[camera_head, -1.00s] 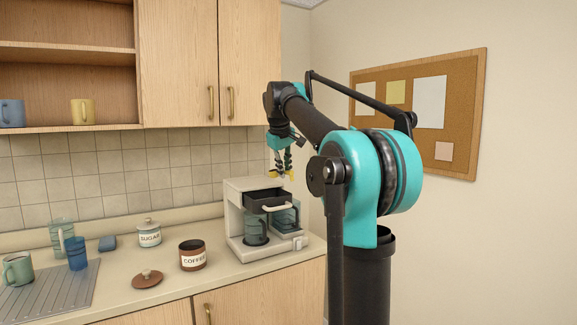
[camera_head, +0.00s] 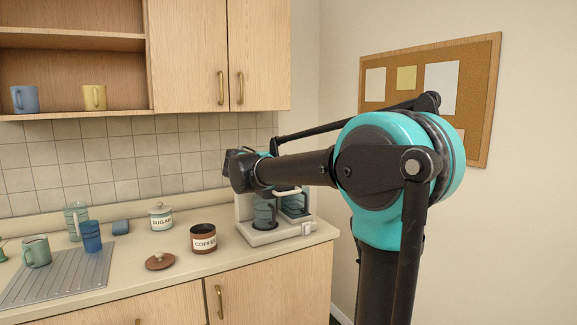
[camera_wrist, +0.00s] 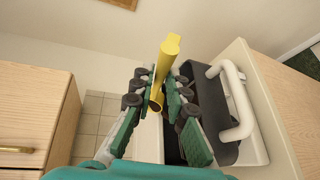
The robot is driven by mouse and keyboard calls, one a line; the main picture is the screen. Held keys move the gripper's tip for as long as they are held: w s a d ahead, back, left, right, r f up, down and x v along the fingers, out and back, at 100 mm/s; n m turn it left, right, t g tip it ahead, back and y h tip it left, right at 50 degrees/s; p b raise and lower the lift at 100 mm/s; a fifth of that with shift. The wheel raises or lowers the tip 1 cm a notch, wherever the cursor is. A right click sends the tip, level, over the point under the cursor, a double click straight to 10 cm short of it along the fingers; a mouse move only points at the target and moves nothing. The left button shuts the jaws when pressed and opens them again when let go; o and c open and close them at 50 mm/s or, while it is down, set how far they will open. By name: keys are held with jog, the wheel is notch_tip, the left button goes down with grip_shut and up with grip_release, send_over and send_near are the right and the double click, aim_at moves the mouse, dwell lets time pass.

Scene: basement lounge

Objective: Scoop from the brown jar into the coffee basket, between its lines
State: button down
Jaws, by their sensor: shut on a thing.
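The brown jar (camera_head: 203,239), labelled COFFEE, stands open on the counter, its brown lid (camera_head: 160,261) lying in front and left of it. The coffee maker (camera_head: 262,236) is at the right end of the counter, partly covered by my arm. Its dark coffee basket (camera_wrist: 212,110), with a cream handle (camera_wrist: 238,100), is pulled out in the wrist view. My gripper (camera_wrist: 165,85) is shut on a yellow scoop (camera_wrist: 170,60), just left of the basket in that picture. The basket's lines and contents, and what the scoop holds, cannot be seen. My gripper is hidden in the head view.
A white sugar jar (camera_head: 161,217), a blue sponge (camera_head: 120,227), a blue cup (camera_head: 91,236) and a green mug (camera_head: 36,251) stand left of the coffee jar. A drainboard (camera_head: 60,276) lies at the left. Wall cabinets (camera_head: 215,50) hang above.

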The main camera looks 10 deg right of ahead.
jog(key=n+t, duration=0.3)
jog(key=f+n+t, duration=0.1)
jog(key=n+t, duration=0.5)
jog(key=shift+s+a+f+h, duration=0.15)
jog(key=shift+s+a+h, duration=0.15)
jog(key=shift+h, duration=0.1)
dwell(0.4)
